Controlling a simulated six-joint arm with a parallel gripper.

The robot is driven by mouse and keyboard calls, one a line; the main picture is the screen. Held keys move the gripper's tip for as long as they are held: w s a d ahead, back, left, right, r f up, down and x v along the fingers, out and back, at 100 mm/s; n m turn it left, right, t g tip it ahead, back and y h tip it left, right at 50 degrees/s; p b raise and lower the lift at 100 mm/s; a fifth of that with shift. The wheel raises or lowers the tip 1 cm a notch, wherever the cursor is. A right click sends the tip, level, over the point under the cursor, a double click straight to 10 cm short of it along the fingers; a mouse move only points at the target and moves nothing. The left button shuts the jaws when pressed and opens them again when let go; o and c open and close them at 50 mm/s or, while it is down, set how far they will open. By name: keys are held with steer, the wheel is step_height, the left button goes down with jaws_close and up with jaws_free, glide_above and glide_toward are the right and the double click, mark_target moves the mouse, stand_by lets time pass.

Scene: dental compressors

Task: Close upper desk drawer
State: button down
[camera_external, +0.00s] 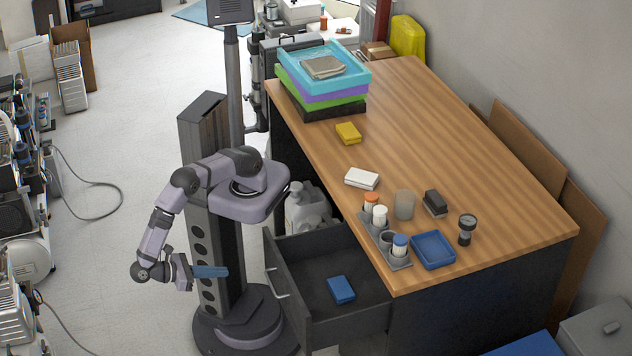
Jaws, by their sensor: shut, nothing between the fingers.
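The upper desk drawer (290,250) is pulled out from the left side of the wooden desk (440,140). It is dark grey with a light handle (279,283) on its front. A blue box-like item (341,289) lies inside the drawer. My gripper (222,271) is shut and empty, to the left of the drawer front and apart from it. Its blue fingers point right, towards the drawer front. The lower part of the desk under the drawer is mostly hidden.
Stacked coloured trays (320,84) stand at the desk's far end. A grey bottle rack (385,238), a blue tray (433,250) and a gauge (467,228) stand near the desk edge above the drawer. A white jug (306,210) stands behind the drawer.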

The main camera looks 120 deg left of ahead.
steer(key=shift+w, duration=0.15)
steer(key=r+p+x, duration=0.1)
steer(key=p+x, duration=0.1)
steer(key=x, duration=1.1)
steer(key=shift+w+a, duration=0.3)
steer(key=shift+a, duration=0.1)
steer(key=shift+f, duration=0.1)
steer(key=p, duration=0.5)
glide_above(339, 264)
steer(key=shift+w, duration=0.1)
steer(key=shift+d, duration=0.2)
